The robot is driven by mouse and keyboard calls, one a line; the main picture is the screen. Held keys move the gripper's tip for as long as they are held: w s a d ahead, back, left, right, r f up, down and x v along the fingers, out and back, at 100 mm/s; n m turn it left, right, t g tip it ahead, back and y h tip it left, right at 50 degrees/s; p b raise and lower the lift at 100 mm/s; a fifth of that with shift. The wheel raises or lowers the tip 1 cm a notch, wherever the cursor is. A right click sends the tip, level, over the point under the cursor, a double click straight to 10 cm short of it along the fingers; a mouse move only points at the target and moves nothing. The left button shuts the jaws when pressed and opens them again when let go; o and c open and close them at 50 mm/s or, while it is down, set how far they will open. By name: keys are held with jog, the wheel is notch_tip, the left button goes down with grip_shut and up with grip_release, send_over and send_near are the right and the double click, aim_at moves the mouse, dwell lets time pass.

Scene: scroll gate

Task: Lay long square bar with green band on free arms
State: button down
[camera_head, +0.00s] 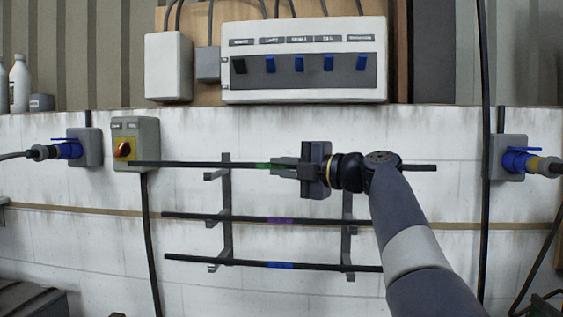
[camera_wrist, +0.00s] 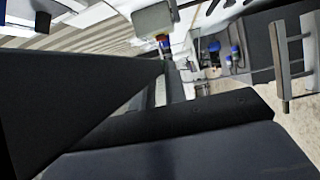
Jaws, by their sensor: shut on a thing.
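The long dark square bar with the green band (camera_head: 262,165) runs nearly level across the head view. My gripper (camera_head: 284,166) is shut on it just right of the band. A wall rack (camera_head: 226,191) has two uprights with short arms at three heights. The bar is just above the top left arm (camera_head: 214,175) in the picture; I cannot tell whether they touch. The top right arm is hidden behind my gripper and wrist. The top arms show no other bar. In the wrist view dark gripper parts (camera_wrist: 160,150) fill the lower half.
A purple-banded bar (camera_head: 280,220) lies on the middle arms and a blue-banded bar (camera_head: 280,265) on the lower arms. A switch box with a red-yellow knob (camera_head: 134,140) is near the held bar's left end. Blue-plugged sockets (camera_head: 85,147) (camera_head: 510,158) and cables flank the rack.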

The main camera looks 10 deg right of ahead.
jog(key=w+d+f+p, duration=0.2)
jog(key=w+d+p, duration=0.2)
jog(key=w+p, duration=0.8)
jog(key=shift+w+f, duration=0.2)
jog(key=shift+w, duration=0.1)
dwell(1.2)
jog(key=shift+f+b, duration=0.3)
jog(key=shift+b, duration=0.3)
dwell(0.9)
jog(key=c, duration=1.4)
grip_release()
jog(key=shift+o, duration=1.2)
jog(key=shift+d+f, duration=0.1)
jog(key=shift+f, duration=0.1)
